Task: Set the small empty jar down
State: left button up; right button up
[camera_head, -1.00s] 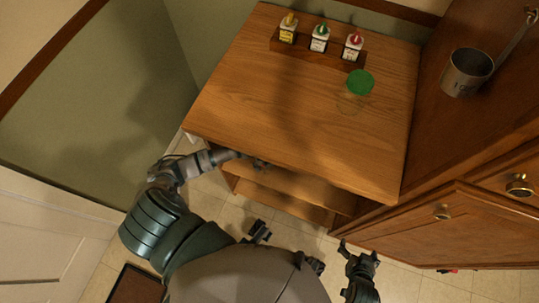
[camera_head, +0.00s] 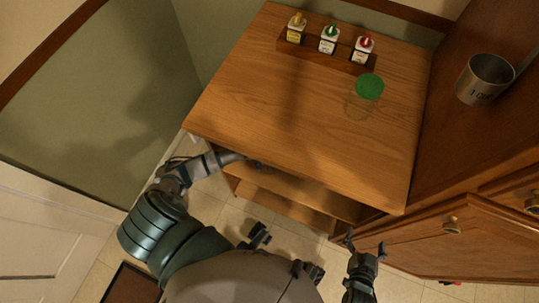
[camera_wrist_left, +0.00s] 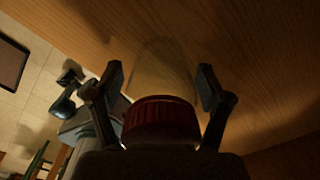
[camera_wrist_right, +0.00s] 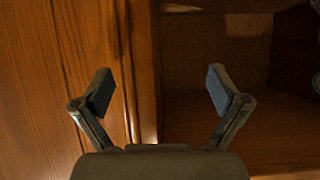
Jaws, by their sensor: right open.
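A clear jar with a dark red lid (camera_wrist_left: 160,115) shows in the left wrist view, its empty-looking glass (camera_wrist_left: 163,65) pointing away from the camera. My left gripper (camera_wrist_left: 161,85) has a finger close against each side of it and appears shut on it. In the head view, my left gripper (camera_head: 258,164) is at the table's near edge, partly hidden, and the red-lidded jar cannot be made out. Another clear jar with a green lid (camera_head: 369,87) stands on the tabletop.
A rack (camera_head: 325,53) with several small dropper bottles stands at the tabletop's back. A metal cup (camera_head: 485,79) stands on the darker counter at right. The wooden table (camera_head: 250,95) is mostly clear at left and middle, with open shelves (camera_head: 285,207) below.

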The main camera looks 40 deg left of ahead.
pick_arm(q)
jog(key=shift+d+r, duration=0.1)
jog(key=shift+r, duration=0.05)
notch_tip(320, 180, up, 7)
jog(key=shift+p, duration=1.2)
jog(key=shift+r, duration=0.2)
pick_arm(e)
jog(key=s+d+f+g+h, duration=0.1)
jog(key=s+d+f+g, duration=0.1)
jog(key=s+f+g, duration=0.2)
jog(key=s, duration=0.2)
jog(key=shift+s+d+g, duration=0.35)
jog(key=shift+d+g, duration=0.05)
jog(key=shift+w, duration=0.1)
